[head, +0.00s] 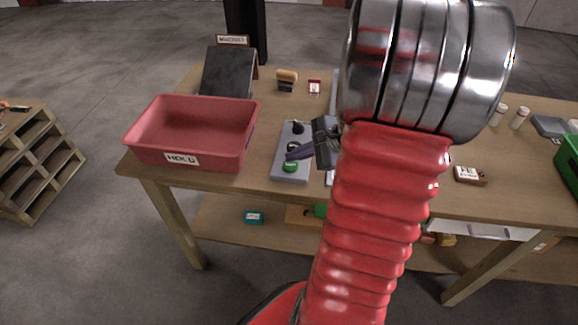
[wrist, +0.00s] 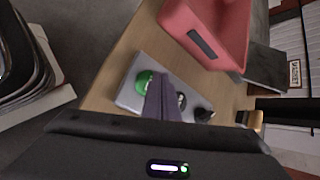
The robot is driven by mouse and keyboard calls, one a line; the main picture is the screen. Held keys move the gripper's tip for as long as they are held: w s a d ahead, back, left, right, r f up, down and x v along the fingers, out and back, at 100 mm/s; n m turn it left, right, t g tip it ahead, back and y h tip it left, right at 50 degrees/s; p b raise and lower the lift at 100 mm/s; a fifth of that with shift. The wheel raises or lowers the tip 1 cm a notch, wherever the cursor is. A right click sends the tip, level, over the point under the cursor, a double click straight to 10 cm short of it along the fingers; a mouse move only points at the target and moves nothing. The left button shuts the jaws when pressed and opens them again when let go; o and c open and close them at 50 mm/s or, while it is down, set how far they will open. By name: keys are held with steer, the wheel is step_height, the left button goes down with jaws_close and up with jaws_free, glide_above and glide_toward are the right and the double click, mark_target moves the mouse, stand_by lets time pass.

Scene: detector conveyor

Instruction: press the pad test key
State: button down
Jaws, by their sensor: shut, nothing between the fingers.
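A light grey control pad (head: 281,176) lies on the wooden table, right of the red bin. It carries a green button (head: 291,167) at its near end, a round dark-and-light button (head: 293,146) in the middle and a black knob (head: 298,128) at the far end. My gripper (head: 289,156) is shut and empty, its fingertips over the pad between the green and middle buttons. In the wrist view the closed fingers (wrist: 159,78) partly cover the pad (wrist: 127,98), beside the green button (wrist: 144,82). I cannot tell whether they touch it. No readable label marks the test key.
The red bin (head: 190,111) labelled HOLD stands close on the left. A dark sloped stand (head: 228,72), a yellow-and-black item (head: 287,80) and a small red-and-white item (head: 314,87) are behind. A labelled block (head: 468,175) lies right of my arm, which hides the table's middle.

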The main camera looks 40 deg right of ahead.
mark_target(294, 166)
steer(key=shift+f, duration=0.15)
steer(key=shift+f, duration=0.2)
stand_by(0.3)
steer(key=shift+f, duration=0.45)
stand_by(0.8)
steer(key=shift+r, duration=0.85)
steer(key=shift+r, duration=0.15)
steer(key=shift+r, duration=2.35)
steer(key=shift+w, duration=0.1)
